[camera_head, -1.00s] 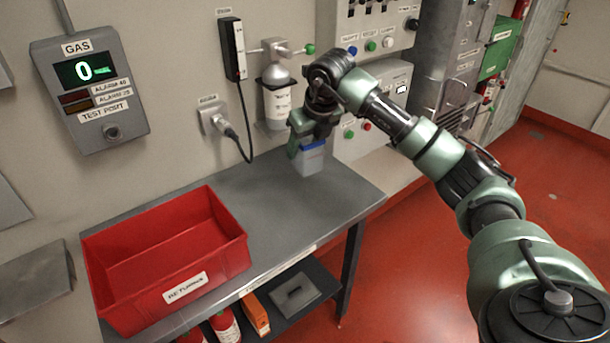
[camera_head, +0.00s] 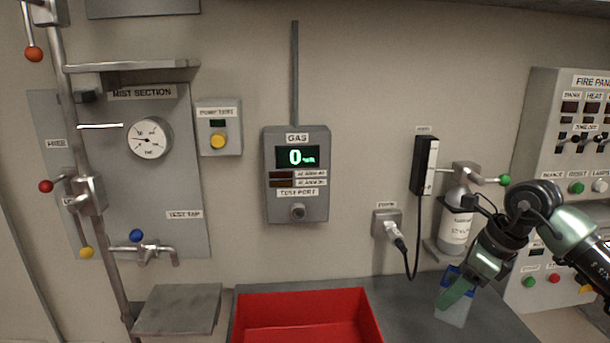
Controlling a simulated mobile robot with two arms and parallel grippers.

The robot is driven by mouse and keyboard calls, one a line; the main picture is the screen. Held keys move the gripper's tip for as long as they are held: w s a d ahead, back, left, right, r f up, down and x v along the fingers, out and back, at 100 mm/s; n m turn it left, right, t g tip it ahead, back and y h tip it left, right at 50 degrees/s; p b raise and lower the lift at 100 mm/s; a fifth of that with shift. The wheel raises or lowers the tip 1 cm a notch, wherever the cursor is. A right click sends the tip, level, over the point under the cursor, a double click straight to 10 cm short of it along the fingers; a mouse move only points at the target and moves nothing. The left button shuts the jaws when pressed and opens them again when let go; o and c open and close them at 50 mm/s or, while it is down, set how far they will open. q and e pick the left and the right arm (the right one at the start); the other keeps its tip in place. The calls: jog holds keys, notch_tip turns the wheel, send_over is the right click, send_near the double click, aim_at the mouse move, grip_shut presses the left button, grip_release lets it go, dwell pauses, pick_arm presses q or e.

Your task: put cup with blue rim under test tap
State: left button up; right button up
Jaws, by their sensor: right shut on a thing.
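The cup with blue rim (camera_head: 453,312) is at the lower right, over the grey bench. The test tap (camera_head: 150,252) is a metal spout with a blue knob on the left wall panel, under a "TEST TAP" label. A small grey shelf (camera_head: 180,309) stands out below and right of the tap. My left gripper is not in view.
A red bin (camera_head: 305,318) sits on the bench (camera_head: 405,300) between the cup and the shelf. A bottle on a bracket (camera_head: 455,226) and a plug with a hanging cable (camera_head: 393,233) are close to my right gripper. A vertical pipe (camera_head: 92,190) runs left of the tap.

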jog(key=s+a+f+n+g+h, duration=0.1)
jog(key=s+a+f+n+g, duration=0.2)
jog(key=s+n, duration=0.7)
jog(key=s+a+f+n+g+h, duration=0.2)
jog(key=s+a+f+n+g, duration=0.2)
jog(key=s+n, duration=0.6)
jog(key=a+f+n, duration=0.2)
jog(key=a+n, duration=0.1)
jog(key=n, duration=0.2)
jog(key=shift+s+f+n+h, duration=0.25)
jog(key=shift+f+n+h, duration=0.05)
jog(key=shift+f+n, duration=0.1)
jog(key=shift+w+r, duration=0.1)
jog(key=shift+a, duration=0.1)
